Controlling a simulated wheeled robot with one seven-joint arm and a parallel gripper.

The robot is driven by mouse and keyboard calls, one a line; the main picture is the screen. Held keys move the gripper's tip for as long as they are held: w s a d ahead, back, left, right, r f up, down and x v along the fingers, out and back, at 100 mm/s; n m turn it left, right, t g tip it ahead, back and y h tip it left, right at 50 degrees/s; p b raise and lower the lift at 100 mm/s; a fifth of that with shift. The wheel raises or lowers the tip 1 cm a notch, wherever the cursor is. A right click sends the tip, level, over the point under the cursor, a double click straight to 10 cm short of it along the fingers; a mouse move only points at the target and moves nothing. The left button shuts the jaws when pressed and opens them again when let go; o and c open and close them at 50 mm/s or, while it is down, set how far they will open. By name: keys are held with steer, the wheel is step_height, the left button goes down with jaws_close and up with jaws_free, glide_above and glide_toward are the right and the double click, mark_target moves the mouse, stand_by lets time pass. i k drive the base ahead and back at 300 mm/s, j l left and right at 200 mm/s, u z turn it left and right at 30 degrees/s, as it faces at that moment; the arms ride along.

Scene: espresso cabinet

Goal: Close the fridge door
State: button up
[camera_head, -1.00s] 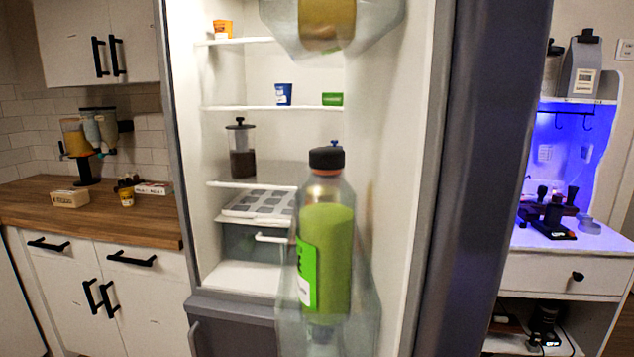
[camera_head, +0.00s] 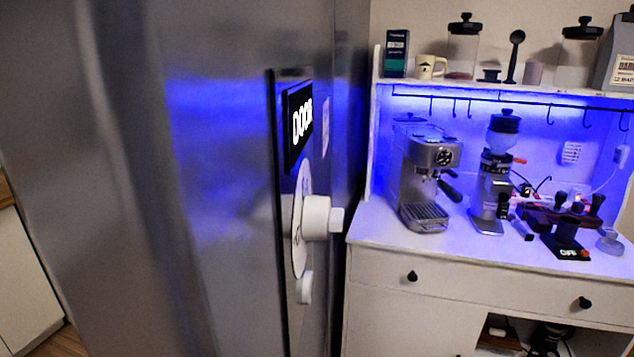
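The fridge door (camera_head: 215,190) shows as a broad grey metallic surface, close up, filling the left half of the head view. Blue light reflects on it. A dark panel with a lit display reading "DOOR" (camera_head: 300,122) and a white round fitting with a stub (camera_head: 315,217) sit toward its right side, seen at a steep angle. The fridge's inside and shelves are out of view. I cannot tell from this angle how far the door stands open. My gripper is not in view.
A white coffee cabinet (camera_head: 440,277) stands close at the right, with an espresso machine (camera_head: 424,185), a grinder (camera_head: 495,180) and jars on its upper shelf (camera_head: 490,89). A white cupboard (camera_head: 20,275) and a strip of floor show at the lower left.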

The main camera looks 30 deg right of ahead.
mark_target(160, 160)
steer(key=l+u, duration=0.25)
steer(key=u, duration=0.15)
steer(key=l+u, duration=0.25)
steer(key=u, duration=0.2)
steer(key=k+l+u, duration=0.15)
steer(key=u, duration=0.15)
steer(key=k+l+u, duration=0.25)
steer(key=i+j, duration=0.05)
steer(key=i, duration=0.05)
